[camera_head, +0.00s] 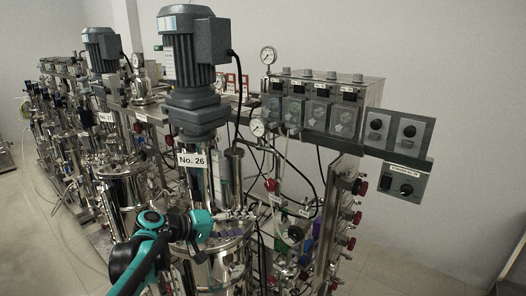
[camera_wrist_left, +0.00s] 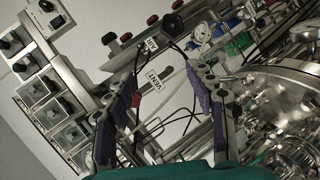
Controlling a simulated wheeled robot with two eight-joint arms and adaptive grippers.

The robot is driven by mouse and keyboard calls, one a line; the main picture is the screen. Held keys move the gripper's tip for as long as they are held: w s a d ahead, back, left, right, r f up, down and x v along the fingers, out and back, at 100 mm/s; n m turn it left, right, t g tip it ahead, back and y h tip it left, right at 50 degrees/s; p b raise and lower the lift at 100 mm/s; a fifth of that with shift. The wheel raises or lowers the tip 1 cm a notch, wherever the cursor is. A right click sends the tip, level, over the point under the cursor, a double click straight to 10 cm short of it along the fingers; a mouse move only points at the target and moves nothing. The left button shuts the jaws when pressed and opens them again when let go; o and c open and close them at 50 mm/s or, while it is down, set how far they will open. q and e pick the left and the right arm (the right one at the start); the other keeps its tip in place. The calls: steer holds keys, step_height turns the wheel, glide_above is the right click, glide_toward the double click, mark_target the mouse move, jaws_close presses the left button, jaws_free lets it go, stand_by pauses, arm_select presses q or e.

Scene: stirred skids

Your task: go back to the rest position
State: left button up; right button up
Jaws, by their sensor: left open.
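My left gripper (camera_head: 240,224) is in front of the steel vessel of the skid labelled No. 26, close above its lid (camera_head: 228,243). I cannot tell whether it touches the fittings there. In the left wrist view its two purple-padded fingers (camera_wrist_left: 164,78) stand apart with nothing held between them. A white VENT tag (camera_wrist_left: 153,78) and thin black cables show behind the gap. My teal and black left arm (camera_head: 150,240) comes in from the bottom left. My right gripper is not in view.
A grey motor (camera_head: 193,70) stands above the vessel. A control box with dials (camera_head: 318,105) and a side panel (camera_head: 402,183) are to the right. A pressure gauge (camera_head: 268,55), hoses and red-knobbed valves crowd the skid. More skids line the left. Bare floor (camera_head: 400,270) shows at lower right.

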arm_select(q)
steer(key=s+a+f+m+y+b, duration=0.1)
steer(key=s+a+f+y+b, duration=0.1)
steer(key=s+f, duration=0.6)
steer(key=s+a+f+m+y+b, duration=0.1)
steer(key=s+a+f+y+b, duration=0.2)
steer(key=s+f, duration=0.6)
steer(key=s+a+f+m+y+b, duration=0.1)
steer(key=s+a+f+y+b, duration=0.2)
steer(key=f, duration=0.9)
steer(key=s+y+b, duration=0.3)
steer(key=s+b, duration=0.2)
steer(key=s, duration=0.1)
steer(key=shift+a+g, duration=0.2)
steer(key=shift+g, duration=0.1)
steer(key=shift+f, duration=0.1)
